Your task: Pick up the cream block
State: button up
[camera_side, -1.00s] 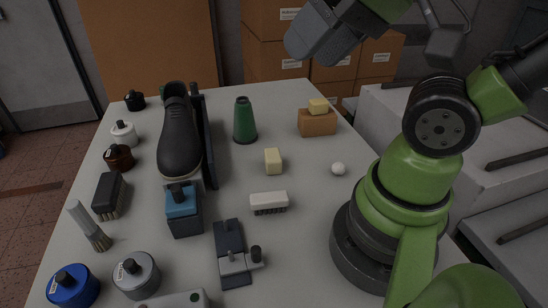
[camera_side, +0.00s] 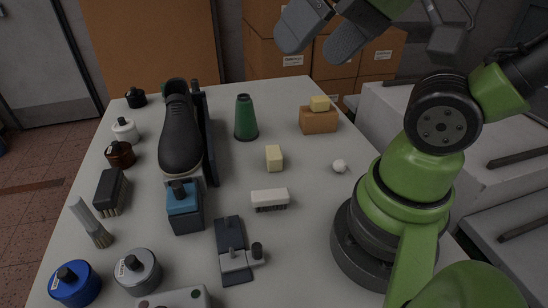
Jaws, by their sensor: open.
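A cream block (camera_side: 274,158) stands on the grey table, between the green cone (camera_side: 245,118) and the white-topped brush. A second, yellower block (camera_side: 319,103) sits on top of a brown block (camera_side: 318,121) at the back right. My gripper (camera_side: 327,34) is at the top of the view, high above the table's back edge. Its two dark grey fingers are apart with nothing between them. It is well clear of both blocks.
A dark shoe (camera_side: 181,135) stands on the left with a dark upright panel beside it. A white-topped brush (camera_side: 269,198) and a white ball (camera_side: 339,166) are near the cream block. Several jars and brushes line the left edge. Cardboard boxes (camera_side: 272,60) stand behind the table.

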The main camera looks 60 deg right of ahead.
jog(key=w+d+f+m+g+h, duration=0.1)
jog(key=w+d+f+m+g, duration=0.2)
jog(key=w+m, duration=0.45)
jog(key=m+g+h, duration=0.1)
jog(key=m+g, duration=0.3)
jog(key=m, duration=1.3)
send_over(276, 151)
jog(key=f, duration=2.1)
jog(key=shift+w+d+f, duration=0.1)
jog(key=shift+w+d, duration=0.05)
jog(key=shift+d, duration=0.05)
jog(key=f, duration=0.5)
jog(key=shift+a+f, duration=0.25)
jog(key=shift+f, duration=0.1)
jog(key=c, duration=1)
